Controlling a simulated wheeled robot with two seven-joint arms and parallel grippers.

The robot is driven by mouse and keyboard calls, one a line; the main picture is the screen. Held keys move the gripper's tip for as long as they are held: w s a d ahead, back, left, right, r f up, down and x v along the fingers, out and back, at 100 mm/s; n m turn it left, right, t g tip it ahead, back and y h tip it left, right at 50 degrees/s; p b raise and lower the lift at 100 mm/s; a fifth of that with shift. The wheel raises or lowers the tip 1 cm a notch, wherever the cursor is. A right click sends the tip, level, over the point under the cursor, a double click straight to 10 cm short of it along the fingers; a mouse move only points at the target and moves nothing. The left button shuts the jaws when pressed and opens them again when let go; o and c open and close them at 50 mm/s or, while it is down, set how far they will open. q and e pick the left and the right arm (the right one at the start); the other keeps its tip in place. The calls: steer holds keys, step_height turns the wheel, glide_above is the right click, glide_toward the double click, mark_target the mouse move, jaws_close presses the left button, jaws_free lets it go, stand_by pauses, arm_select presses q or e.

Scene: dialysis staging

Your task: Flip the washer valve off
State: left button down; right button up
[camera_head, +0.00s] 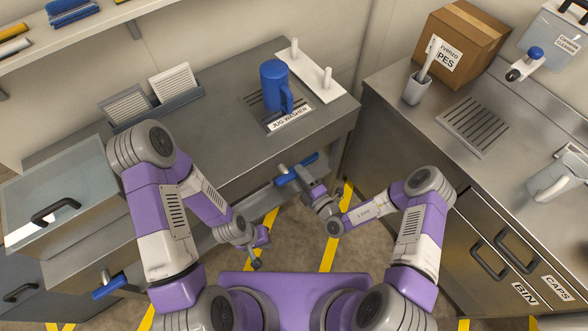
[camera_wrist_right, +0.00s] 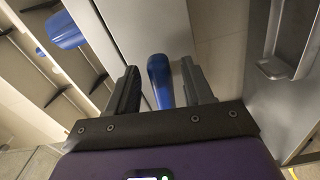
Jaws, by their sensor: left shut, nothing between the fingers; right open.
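The washer valve has a blue lever (camera_head: 309,162) at the counter's front face, below the label "JUG WASHER" (camera_head: 290,119). The lever lies sideways, its right end slightly higher in the head view. My right gripper (camera_head: 299,176) is open at the lever. My left gripper (camera_head: 256,262) is shut and empty, low over the floor, apart from the valve.
A blue jug (camera_head: 273,84) stands on the washer grate. A second blue lever (camera_head: 109,288) is at the lower left. A glass-topped basin (camera_head: 60,190) is on the left, a cardboard box (camera_head: 462,40) on the right counter. Yellow-striped floor lies between the counters.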

steer(key=x, duration=0.3)
steer(key=shift+w+a, duration=0.2)
steer(key=shift+w, duration=0.05)
